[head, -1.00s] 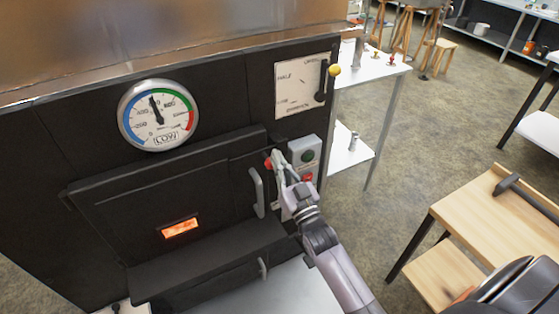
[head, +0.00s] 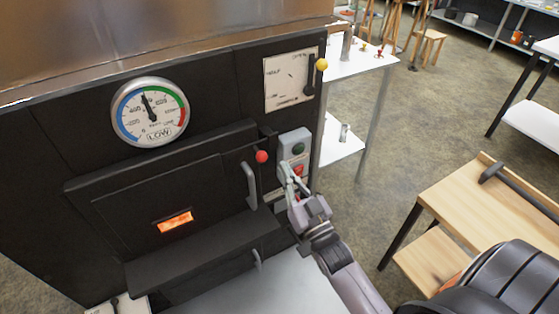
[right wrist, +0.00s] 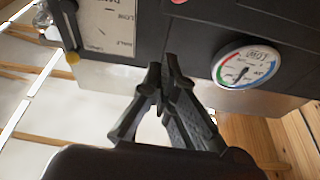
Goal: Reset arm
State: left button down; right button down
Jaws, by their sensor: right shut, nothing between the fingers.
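My right gripper (head: 288,178) is shut and empty in the head view, in front of the evaporator's dark front, just below and left of the grey button box. The button box has a green button (head: 298,149) above and a red button (head: 298,169) below, close to the fingers. I cannot tell whether the fingers touch it. In the right wrist view the fingers (right wrist: 165,68) come together in front of the dark panel, with the round gauge (right wrist: 243,72) at right. My left gripper is not in view.
The evaporator front holds a gauge (head: 151,112), a damper plate (head: 291,79) with a yellow-knobbed lever (head: 321,64), a red knob (head: 262,156), and a firebox door (head: 165,205) with a glowing window. A wooden table (head: 480,215) stands at right. Open floor lies between.

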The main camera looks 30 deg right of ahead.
jog(key=shift+s, duration=0.4)
jog(key=shift+f, duration=0.15)
notch_tip(320, 180, down, 22)
jog(key=s+a+g, duration=0.2)
jog(key=g, duration=0.4)
jog(key=s+a+f+n+g, duration=0.1)
jog(key=s+f+g, duration=0.2)
jog(key=s+f, duration=0.35)
jog(key=s+f+g, duration=0.2)
jog(key=s+f, duration=0.1)
jog(key=f, duration=0.7)
jog(key=s+f+g, duration=0.3)
jog(key=s+f, duration=0.3)
jog(key=s, duration=0.3)
jog(key=s+f+n+g, duration=0.1)
jog(key=s+f+g, duration=0.2)
jog(key=s, duration=0.7)
jog(key=s+f+g, duration=0.3)
jog(key=s+f, duration=0.5)
jog(key=s, duration=0.2)
jog(key=shift+s+d+f+n+g, duration=0.2)
jog(key=shift+d+f+n+g, duration=0.15)
jog(key=shift+n+g, duration=0.05)
